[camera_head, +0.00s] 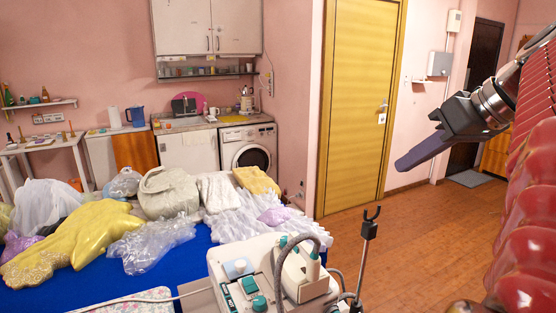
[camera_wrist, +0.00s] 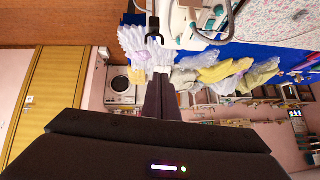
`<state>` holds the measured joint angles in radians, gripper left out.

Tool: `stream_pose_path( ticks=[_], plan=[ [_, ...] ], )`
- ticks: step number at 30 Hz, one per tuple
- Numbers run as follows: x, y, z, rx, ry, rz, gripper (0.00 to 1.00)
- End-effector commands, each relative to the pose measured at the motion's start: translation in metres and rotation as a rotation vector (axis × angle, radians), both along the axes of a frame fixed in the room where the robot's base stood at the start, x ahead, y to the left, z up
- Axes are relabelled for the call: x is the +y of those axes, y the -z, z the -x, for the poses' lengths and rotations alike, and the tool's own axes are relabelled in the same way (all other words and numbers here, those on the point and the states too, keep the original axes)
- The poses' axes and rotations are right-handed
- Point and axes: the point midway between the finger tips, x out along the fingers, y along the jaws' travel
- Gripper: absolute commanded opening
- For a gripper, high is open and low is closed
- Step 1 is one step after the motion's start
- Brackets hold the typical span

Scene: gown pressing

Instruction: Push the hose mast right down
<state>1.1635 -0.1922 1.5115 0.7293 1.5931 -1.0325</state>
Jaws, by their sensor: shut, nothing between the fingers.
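The hose mast (camera_head: 369,230) is a thin upright rod with a dark block and a two-pronged fork at its top. It rises beside the white ironing station (camera_head: 217,262), at the lower middle of the head view. Its dark fork also shows at the top of the wrist view (camera_wrist: 154,40). My gripper (camera_head: 402,164) is shut and empty, its fingers pointing down to the left. It is apart from the mast, above and to the right of it in the head view. In the wrist view the closed fingers (camera_wrist: 158,82) point toward the fork. The mast's foot is hidden.
An iron (camera_head: 298,275) with a grey hose stands on the station. A blue-covered table (camera_head: 185,266) holds plastic-wrapped clothes and a yellow garment (camera_head: 80,235). A washing machine (camera_head: 248,148) and yellow door (camera_head: 358,100) are behind. The wooden floor right of the mast is clear.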

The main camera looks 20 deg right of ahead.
Motion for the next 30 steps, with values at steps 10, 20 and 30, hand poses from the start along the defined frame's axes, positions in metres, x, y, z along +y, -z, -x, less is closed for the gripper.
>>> stream_pose_path(
  ticks=[10,20,30],
  plan=[
    [0.008,0.038,-0.035,0.000,-0.004,-0.002,0.00],
    [0.013,0.076,-0.058,0.001,-0.001,-0.001,0.00],
    [0.017,0.102,-0.057,0.000,-0.004,0.001,0.00]
  ],
)
